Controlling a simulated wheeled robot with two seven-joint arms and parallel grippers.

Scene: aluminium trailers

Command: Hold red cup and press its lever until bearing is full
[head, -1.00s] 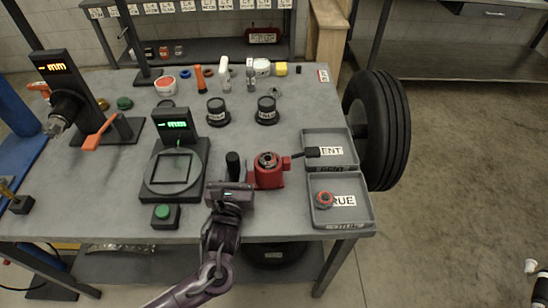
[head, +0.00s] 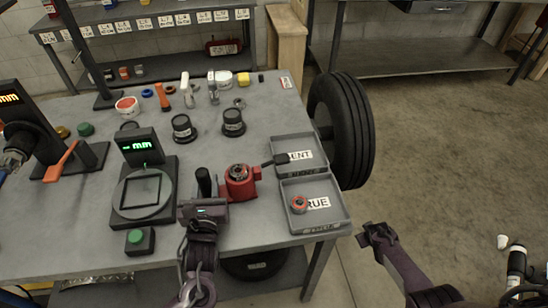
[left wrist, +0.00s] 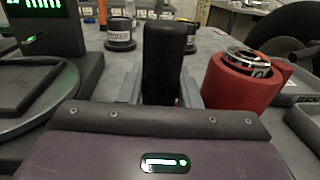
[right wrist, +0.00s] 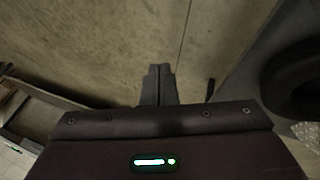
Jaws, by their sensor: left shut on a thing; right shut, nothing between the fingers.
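The red cup (head: 240,186) stands on the table with a metal bearing (head: 238,170) in its top. Its black upright handle (head: 204,181) is on the left, and a lever with a black grip (head: 275,161) points right, over the trays' edge. My left gripper (head: 204,203) is shut on the black handle, which also shows upright between the fingers in the left wrist view (left wrist: 166,58). The red cup stands just right of it there (left wrist: 238,90). My right gripper (head: 367,234) is shut and empty, off the table's front right corner; its closed fingers show in the right wrist view (right wrist: 158,84).
Two grey trays lie at the table's right edge; the front tray (head: 328,226) holds a red-ringed bearing (head: 299,204). A black wheel (head: 342,130) stands beside the rear tray. A gauge with a green display (head: 139,147) and a green button (head: 136,237) are left.

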